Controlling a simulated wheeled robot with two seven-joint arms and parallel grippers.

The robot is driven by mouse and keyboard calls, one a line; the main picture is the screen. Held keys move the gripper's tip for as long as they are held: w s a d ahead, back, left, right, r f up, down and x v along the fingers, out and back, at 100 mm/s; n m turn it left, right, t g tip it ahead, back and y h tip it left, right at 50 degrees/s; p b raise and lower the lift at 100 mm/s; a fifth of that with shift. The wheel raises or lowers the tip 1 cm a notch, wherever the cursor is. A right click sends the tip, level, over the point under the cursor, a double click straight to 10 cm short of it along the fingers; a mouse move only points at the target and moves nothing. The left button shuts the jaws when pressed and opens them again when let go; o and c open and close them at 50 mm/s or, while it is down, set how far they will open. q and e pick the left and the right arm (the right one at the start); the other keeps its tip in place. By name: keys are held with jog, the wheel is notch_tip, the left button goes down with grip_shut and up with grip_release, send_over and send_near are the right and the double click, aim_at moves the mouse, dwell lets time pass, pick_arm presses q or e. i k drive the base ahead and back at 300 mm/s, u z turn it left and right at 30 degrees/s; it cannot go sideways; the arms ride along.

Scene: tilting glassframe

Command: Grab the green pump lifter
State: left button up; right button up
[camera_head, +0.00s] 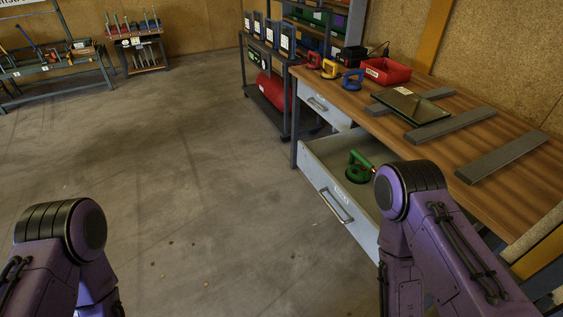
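The green pump lifter (357,172) lies inside the open lower drawer (318,160) of the wooden workbench, at the right of the head view. My purple left arm is at the lower left, over the floor, far from the drawer. Neither gripper shows in the frame, so I cannot see their fingers.
The workbench (470,110) carries a red (315,60), a yellow (330,68) and a blue lifter (353,79), a red bin (386,71), a glass pane (411,105) and grey strips. The upper drawer (324,103) is shut. The concrete floor (190,170) is clear.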

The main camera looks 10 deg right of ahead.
aim_at(360, 166)
jog(key=u, duration=1.1)
jog(key=i, duration=1.55)
jog(key=z, duration=2.2)
